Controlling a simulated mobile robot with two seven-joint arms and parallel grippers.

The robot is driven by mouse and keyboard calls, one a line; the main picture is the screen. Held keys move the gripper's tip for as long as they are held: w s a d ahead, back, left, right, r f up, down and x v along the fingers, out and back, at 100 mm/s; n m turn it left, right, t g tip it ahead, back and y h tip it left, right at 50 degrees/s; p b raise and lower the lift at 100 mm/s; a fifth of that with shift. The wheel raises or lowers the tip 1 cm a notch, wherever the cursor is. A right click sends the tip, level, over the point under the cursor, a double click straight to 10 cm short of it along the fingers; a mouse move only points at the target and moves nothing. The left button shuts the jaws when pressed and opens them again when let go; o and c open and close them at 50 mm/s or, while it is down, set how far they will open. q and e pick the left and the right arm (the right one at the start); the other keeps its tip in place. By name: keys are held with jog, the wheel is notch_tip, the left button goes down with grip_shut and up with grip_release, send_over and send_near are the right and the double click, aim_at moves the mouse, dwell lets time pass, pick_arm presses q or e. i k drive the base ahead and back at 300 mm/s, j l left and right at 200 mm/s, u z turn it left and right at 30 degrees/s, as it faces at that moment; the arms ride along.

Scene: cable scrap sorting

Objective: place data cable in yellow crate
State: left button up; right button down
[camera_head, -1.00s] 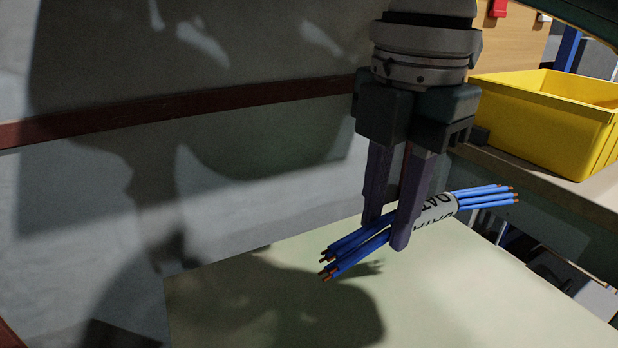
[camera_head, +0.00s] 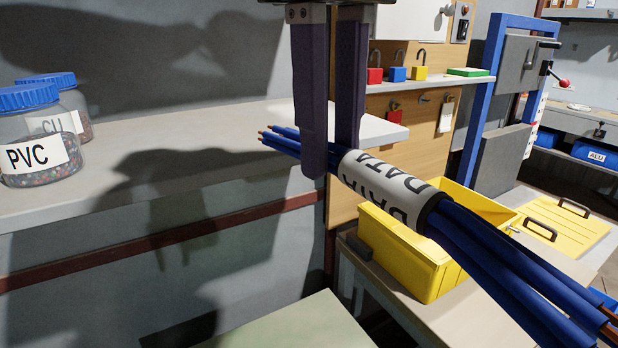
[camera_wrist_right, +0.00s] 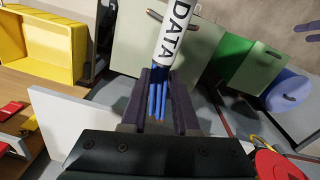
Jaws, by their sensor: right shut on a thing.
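The data cable is a bundle of blue strands with copper ends and a white sleeve marked DATA (camera_head: 385,185). My right gripper (camera_head: 330,165) points down and is shut on the strands beside the sleeve, holding the bundle in the air. In the right wrist view the sleeve (camera_wrist_right: 177,32) sticks out past the fingers (camera_wrist_right: 160,98). The yellow crate (camera_head: 405,255) stands on a bench behind the bundle in the head view, and the bundle hides part of its rim and inside. The crate also shows at upper left in the right wrist view (camera_wrist_right: 48,50).
A shelf (camera_head: 200,165) at left carries a jar marked PVC (camera_head: 40,150) and another jar behind it. A yellow lid with black handles (camera_head: 565,225) lies right of the crate. A pale table surface (camera_head: 290,325) is below.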

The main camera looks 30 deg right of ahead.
aim_at(431, 246)
jog(key=l+u, duration=0.15)
jog(key=l, duration=0.4)
jog(key=l+u, duration=0.15)
jog(key=l, duration=0.4)
jog(key=l+u, duration=0.2)
jog(key=l, duration=0.35)
jog(key=l+u, duration=0.15)
jog(key=l, duration=0.4)
jog(key=k+l+u, duration=0.15)
jog(key=l, duration=0.4)
jog(key=k+l+u, duration=0.15)
jog(key=l, duration=0.4)
jog(key=i, duration=0.05)
